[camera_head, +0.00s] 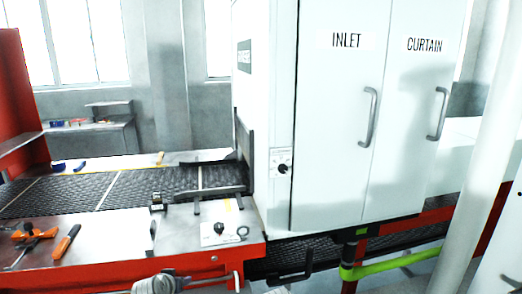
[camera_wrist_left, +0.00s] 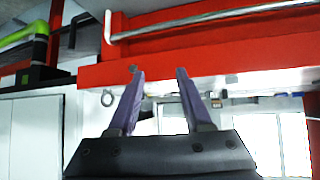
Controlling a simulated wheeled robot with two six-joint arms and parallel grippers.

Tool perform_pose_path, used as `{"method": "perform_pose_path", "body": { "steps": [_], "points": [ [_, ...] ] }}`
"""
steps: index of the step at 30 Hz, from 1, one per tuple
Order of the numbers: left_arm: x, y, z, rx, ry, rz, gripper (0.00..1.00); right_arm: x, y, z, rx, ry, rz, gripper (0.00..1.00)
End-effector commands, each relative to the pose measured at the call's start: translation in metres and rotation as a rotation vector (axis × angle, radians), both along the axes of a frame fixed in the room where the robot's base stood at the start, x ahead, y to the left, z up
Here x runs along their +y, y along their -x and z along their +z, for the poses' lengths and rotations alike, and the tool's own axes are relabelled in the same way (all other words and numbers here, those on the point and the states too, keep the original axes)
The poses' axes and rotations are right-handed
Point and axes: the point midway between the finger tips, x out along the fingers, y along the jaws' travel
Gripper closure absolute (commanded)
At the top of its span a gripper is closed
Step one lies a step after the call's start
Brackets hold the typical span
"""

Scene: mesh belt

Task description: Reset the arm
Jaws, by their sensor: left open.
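My left gripper (camera_wrist_left: 160,75) shows in the left wrist view with its two dark purple fingers apart. Nothing is between them. Behind the fingertips is the red frame beam (camera_wrist_left: 230,52), with a metal rail (camera_wrist_left: 215,18) along it; this view looks upside down. In the head view a grey rounded part, likely of my left arm, shows at the bottom edge in front of the red beam; the fingers are not clear there. My right gripper is in neither view.
A mesh belt (camera_head: 80,190) runs into a white cabinet (camera_head: 335,130) marked INLET and CURTAIN. An orange-handled tool (camera_head: 67,242) and an orange clamp (camera_head: 33,233) lie on the metal ledge (camera_head: 105,240). A green pipe (camera_head: 390,264) crosses low at right.

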Motion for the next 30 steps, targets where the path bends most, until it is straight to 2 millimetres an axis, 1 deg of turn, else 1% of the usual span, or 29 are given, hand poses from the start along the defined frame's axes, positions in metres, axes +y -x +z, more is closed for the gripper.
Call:
{"method": "perform_pose_path", "body": {
  "steps": [1, 2, 5, 6, 8, 9, 11, 12, 15, 18, 19, 21, 24, 30],
  "points": [
    [-0.021, 0.006, -0.008, 0.050, 0.002, -0.036, 0.50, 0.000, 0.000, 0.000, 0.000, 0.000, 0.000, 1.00],
    [-0.033, 0.010, -0.014, 0.083, 0.003, -0.057, 0.50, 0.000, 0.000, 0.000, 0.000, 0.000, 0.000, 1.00],
    [-0.079, 0.033, -0.034, 0.229, -0.006, -0.136, 0.50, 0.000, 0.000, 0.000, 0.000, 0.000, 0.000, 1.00],
    [-0.099, 0.047, -0.043, 0.300, -0.017, -0.170, 0.50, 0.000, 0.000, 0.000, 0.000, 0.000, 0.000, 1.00],
    [-0.127, 0.071, -0.056, 0.415, -0.041, -0.214, 0.50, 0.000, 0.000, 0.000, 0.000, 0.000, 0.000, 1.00],
    [-0.142, 0.088, -0.062, 0.488, -0.061, -0.236, 0.50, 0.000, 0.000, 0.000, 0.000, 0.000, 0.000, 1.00],
    [-0.160, 0.112, -0.069, 0.587, -0.098, -0.261, 0.50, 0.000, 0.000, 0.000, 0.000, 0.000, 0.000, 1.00],
    [-0.169, 0.127, -0.073, 0.647, -0.123, -0.272, 0.50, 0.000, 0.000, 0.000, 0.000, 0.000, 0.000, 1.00],
    [-0.184, 0.159, -0.077, 0.764, -0.185, -0.284, 0.50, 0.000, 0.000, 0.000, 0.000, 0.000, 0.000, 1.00],
    [-0.191, 0.181, -0.077, 0.842, -0.231, -0.284, 0.50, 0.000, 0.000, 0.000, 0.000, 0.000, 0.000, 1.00],
    [-0.192, 0.185, -0.077, 0.859, -0.242, -0.283, 0.50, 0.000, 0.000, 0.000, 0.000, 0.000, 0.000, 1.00],
    [-0.193, 0.192, -0.077, 0.885, -0.260, -0.281, 0.50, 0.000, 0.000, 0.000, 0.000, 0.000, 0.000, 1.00],
    [-0.194, 0.196, -0.076, 0.900, -0.269, -0.278, 0.50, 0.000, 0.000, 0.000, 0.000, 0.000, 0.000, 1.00],
    [-0.194, 0.197, -0.076, 0.900, -0.269, -0.278, 0.50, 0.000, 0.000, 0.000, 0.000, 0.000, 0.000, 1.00]
  ]
}}
